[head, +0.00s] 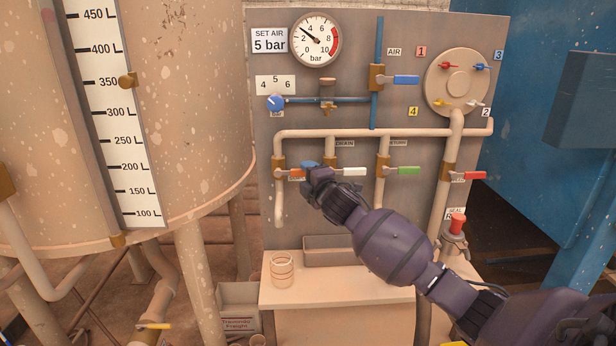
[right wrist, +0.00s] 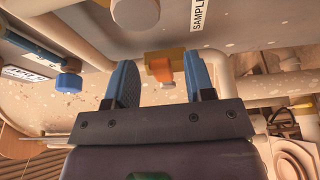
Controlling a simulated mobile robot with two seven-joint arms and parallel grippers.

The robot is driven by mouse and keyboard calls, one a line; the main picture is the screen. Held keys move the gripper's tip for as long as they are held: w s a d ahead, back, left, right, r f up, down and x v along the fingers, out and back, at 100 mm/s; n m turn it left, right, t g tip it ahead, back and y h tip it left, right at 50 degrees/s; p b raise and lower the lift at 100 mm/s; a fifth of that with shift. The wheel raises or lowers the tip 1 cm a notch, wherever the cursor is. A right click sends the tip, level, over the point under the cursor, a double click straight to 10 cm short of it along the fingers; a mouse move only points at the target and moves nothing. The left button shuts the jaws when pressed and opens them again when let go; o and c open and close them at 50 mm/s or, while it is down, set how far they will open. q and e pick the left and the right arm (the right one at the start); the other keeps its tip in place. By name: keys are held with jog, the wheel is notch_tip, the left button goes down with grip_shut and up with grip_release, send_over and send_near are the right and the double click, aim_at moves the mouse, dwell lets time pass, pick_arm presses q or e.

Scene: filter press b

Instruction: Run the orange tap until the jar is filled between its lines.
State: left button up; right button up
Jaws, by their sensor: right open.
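The orange tap (head: 296,173) sits on a brass valve on the pipe at the left of the panel; my gripper partly hides its handle. My right gripper (head: 309,168) is at the handle's right end. In the right wrist view the open blue fingers of the right gripper (right wrist: 162,84) stand to either side of the orange handle (right wrist: 165,76), with gaps on both sides and nothing held. The clear jar (head: 282,272) with ring lines stands upright on the ledge below the tap's spout (head: 279,212). I cannot make out liquid in it. My left gripper is not in view.
White (head: 350,172), green (head: 405,171) and red (head: 474,176) handles sit in a row to the right. A grey trough (head: 325,248) lies on the ledge (head: 360,292) right of the jar. A large tank (head: 195,110) stands at the left.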

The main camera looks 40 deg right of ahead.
jog(key=shift+w, duration=0.2)
jog(key=c, duration=0.9)
grip_shut()
